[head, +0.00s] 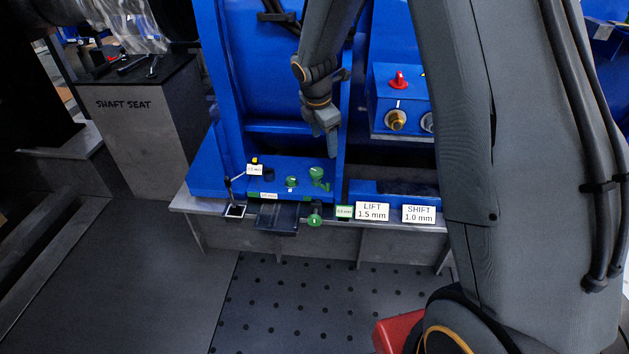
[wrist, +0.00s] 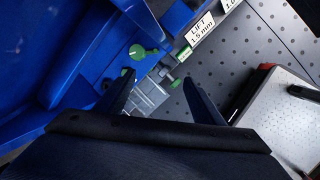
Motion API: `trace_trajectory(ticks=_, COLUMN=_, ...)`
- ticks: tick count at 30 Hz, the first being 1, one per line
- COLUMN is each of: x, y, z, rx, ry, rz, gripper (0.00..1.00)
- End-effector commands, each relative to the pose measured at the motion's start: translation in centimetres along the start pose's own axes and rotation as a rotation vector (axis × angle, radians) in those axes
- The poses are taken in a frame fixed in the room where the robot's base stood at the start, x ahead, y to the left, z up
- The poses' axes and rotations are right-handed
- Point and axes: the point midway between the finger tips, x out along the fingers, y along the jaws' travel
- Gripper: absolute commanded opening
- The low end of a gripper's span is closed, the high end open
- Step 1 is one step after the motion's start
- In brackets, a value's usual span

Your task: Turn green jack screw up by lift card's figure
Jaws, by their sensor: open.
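Green screw heads show on the blue motor foot in the head view: an upper one (head: 318,174), a smaller one (head: 292,182) to its left, and a lower one (head: 314,218) at the plate's front edge. I cannot tell which is the jack screw. The wrist view shows a round green head (wrist: 137,52) with a pale mark. The lift card (head: 372,211) reads "LIFT 1.5 mm"; it also shows in the wrist view (wrist: 200,27). My gripper (head: 333,152) is open and empty, above the green heads and apart from them; its fingers also show in the wrist view (wrist: 158,87).
A shift card (head: 418,214) reads "SHIFT 1.0 mm". A small green-edged label (head: 344,212) is too small to read surely. A dial gauge (head: 255,169) stands at the left of the foot. A blue box (head: 398,105) with a red switch is right of my gripper.

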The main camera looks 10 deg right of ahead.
Motion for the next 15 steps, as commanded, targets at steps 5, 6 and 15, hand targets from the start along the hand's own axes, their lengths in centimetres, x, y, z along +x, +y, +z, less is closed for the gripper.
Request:
trace_trajectory(ticks=5, x=8.3, y=3.5, z=-0.9, rx=-0.276, ry=-0.033, rz=0.007, gripper=0.62)
trace_trajectory(ticks=6, x=9.7, y=4.2, z=-1.0, rx=-0.331, ry=-0.04, rz=0.008, gripper=0.62)
trace_trajectory(ticks=15, x=16.0, y=7.3, z=-1.6, rx=-0.608, ry=-0.079, rz=0.009, gripper=0.62)
